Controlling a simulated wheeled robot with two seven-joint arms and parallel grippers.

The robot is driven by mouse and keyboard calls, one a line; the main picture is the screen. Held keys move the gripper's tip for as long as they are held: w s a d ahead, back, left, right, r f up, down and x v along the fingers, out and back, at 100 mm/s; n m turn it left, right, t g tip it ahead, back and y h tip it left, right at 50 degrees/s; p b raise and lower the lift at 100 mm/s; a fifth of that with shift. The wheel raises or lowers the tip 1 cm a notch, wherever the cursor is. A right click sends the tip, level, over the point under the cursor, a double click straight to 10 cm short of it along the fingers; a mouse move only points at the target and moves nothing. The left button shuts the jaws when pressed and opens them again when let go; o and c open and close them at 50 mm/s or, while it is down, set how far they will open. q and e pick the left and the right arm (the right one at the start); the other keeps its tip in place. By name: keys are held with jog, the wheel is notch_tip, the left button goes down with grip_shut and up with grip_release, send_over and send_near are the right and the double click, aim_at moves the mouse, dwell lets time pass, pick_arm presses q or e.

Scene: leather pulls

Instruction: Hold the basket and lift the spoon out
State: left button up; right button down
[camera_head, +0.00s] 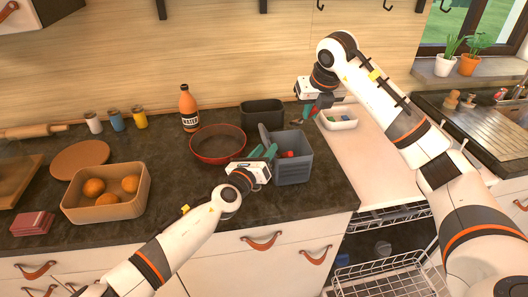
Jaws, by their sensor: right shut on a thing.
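The grey basket (293,170) stands on the dark counter near its front edge. A red item (287,154) shows inside it, and a grey rounded utensil head (264,134) rises at its left side. My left gripper (265,153) is at the basket's left side; its fingers are too small and overlapped to tell whether they grip the wall. My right gripper (310,108) is behind and above the basket's right side, shut on a small utensil that is mostly hidden. I cannot tell for certain that it is the spoon.
A red-rimmed pan (218,143) sits left of the basket, with a dark bin (262,113) behind. A white tray (337,118) is to the right. A tan box (105,193) of oranges and a bottle (188,108) stand left. An open dishwasher rack (385,272) is below right.

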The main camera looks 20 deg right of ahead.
pick_arm(q)
jog(key=v, duration=1.2)
dwell(0.3)
